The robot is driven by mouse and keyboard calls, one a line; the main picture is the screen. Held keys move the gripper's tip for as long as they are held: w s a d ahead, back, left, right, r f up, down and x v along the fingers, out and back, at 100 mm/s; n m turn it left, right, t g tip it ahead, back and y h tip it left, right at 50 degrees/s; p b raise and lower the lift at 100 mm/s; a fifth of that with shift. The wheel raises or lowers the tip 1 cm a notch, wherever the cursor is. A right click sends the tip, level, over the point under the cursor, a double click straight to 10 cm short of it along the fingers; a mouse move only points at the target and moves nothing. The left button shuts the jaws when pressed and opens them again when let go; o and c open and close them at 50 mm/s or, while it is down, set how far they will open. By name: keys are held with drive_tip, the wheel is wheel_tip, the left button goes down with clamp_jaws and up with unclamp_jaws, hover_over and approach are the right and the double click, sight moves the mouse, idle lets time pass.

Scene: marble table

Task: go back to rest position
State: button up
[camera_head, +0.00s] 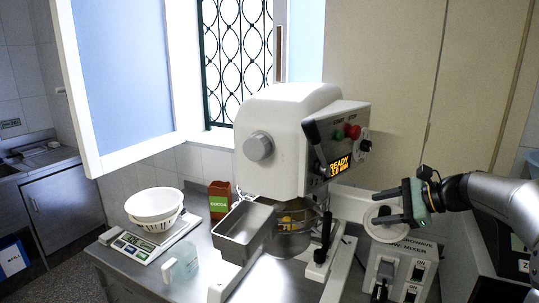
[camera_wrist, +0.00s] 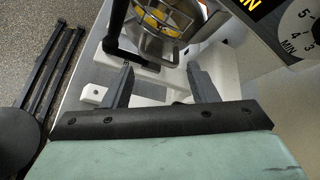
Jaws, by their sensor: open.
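My gripper (camera_head: 391,206) is at the right in the head view, in front of and to the right of the white mixer (camera_head: 290,110). Its two fingers are apart with nothing between them. In the wrist view my gripper (camera_wrist: 162,88) also shows open and empty, with the mixer's white base and a black lever (camera_wrist: 117,30) beyond the fingertips. The mixer's bowl with its wire guard (camera_head: 292,222) sits under the mixer head; yellow shows inside the bowl in the wrist view (camera_wrist: 165,18).
A metal tray (camera_head: 229,249) stands left of the mixer bowl. Further left are a white bowl (camera_head: 154,202) over a basket on a scale (camera_head: 130,246), a clear cup (camera_head: 185,262) and a brown-green carton (camera_head: 219,203). A grey control box (camera_head: 383,270) lies below my gripper.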

drive_tip(key=s+a+f+n+g+h, duration=0.35)
drive_tip(key=s+a+f+n, duration=0.2)
drive_tip(key=s+a, duration=0.35)
drive_tip(key=s+a+f+n+g+h, duration=0.1)
drive_tip(key=s+f+n, duration=0.4)
drive_tip(key=s, duration=0.6)
drive_tip(key=s+a+f+n+g+h, duration=0.1)
drive_tip(key=s+a+f+n+h, duration=0.2)
drive_tip(key=s, duration=0.8)
wheel_tip(320, 180, down, 2)
drive_tip(key=n+h, duration=0.2)
drive_tip(key=n, duration=0.2)
drive_tip(key=shift+s+n+h, duration=0.3)
drive_tip(key=shift+n+h, duration=0.05)
drive_tip(key=shift+f, duration=0.1)
